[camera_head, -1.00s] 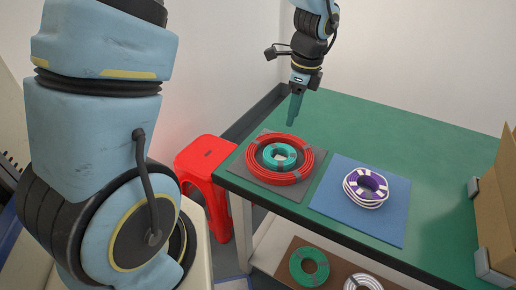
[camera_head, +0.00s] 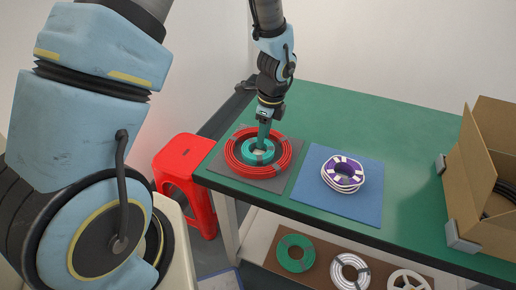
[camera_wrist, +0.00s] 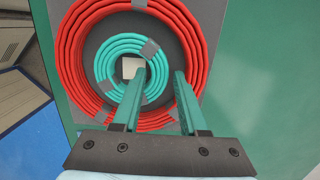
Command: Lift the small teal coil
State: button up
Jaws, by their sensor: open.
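The small teal coil (camera_head: 248,153) lies inside a larger red coil (camera_head: 286,152) on a dark grey mat (camera_head: 213,168) at the table's left end. In the wrist view the teal coil (camera_wrist: 104,66) has grey tape bands and a pale square in its centre. My gripper (camera_head: 262,146) points down over the coils.
A blue mat (camera_head: 345,207) with a white and purple coil (camera_head: 343,172) lies to the right. A cardboard box (camera_head: 478,165) stands at the table's right. A red stool (camera_head: 184,174) is beside the table. Several coils lie on the lower shelf (camera_head: 322,270). The table's back is clear.

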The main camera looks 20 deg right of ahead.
jog(key=shift+f, duration=0.25)
grip_shut()
dwell(0.3)
